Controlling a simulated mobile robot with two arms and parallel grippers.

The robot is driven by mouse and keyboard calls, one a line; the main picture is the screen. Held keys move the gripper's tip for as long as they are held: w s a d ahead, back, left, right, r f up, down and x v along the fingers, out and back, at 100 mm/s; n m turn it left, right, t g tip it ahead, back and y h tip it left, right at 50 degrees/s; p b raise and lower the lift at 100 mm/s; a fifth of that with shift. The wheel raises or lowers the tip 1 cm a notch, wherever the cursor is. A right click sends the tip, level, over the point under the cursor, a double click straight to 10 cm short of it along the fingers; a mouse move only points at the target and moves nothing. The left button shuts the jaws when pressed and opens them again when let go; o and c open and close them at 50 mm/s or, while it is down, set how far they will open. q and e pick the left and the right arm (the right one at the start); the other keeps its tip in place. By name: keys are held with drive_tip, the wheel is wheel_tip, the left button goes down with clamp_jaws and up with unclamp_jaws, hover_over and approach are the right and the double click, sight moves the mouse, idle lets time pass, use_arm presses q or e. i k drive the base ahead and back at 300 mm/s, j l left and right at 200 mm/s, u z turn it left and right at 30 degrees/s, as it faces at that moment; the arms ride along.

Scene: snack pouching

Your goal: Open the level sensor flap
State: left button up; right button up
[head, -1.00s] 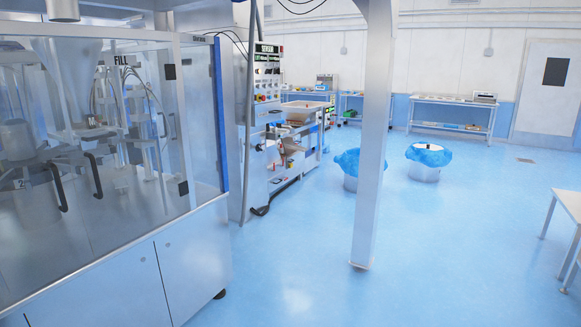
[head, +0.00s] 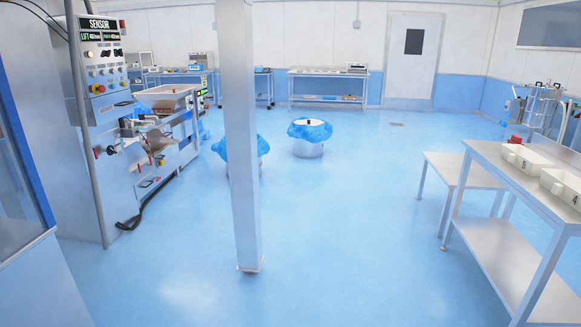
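A tall control panel (head: 103,70) stands at the left, with a display reading "SENSOR" at its top and rows of buttons and knobs below. A machine (head: 160,145) with trays and handles adjoins it on the right. The level sensor flap cannot be made out at this distance. Neither of my grippers is in view.
A metal column (head: 240,140) stands just ahead, left of centre. Two drums with blue covers, one partly behind the column and one right of it (head: 310,138), stand beyond. A steel table (head: 520,200) with white bins is at the right. The blue floor (head: 350,230) between is clear.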

sight(161, 161)
drive_tip(key=i+z, duration=0.1)
drive_tip(key=i, duration=2.3)
drive_tip(key=i+z, duration=0.2)
drive_tip(key=i, duration=2.25)
drive_tip(key=i+j+u, duration=0.15)
drive_tip(key=i+u, duration=0.2)
drive_tip(key=i, duration=0.15)
drive_tip(key=i+u, duration=0.4)
drive_tip(key=i, duration=0.15)
drive_tip(key=i+l+u, duration=0.15)
drive_tip(key=i+u, duration=0.2)
drive_tip(key=i, duration=0.15)
drive_tip(key=i+l+u, duration=0.4)
drive_tip(key=i+j, duration=0.1)
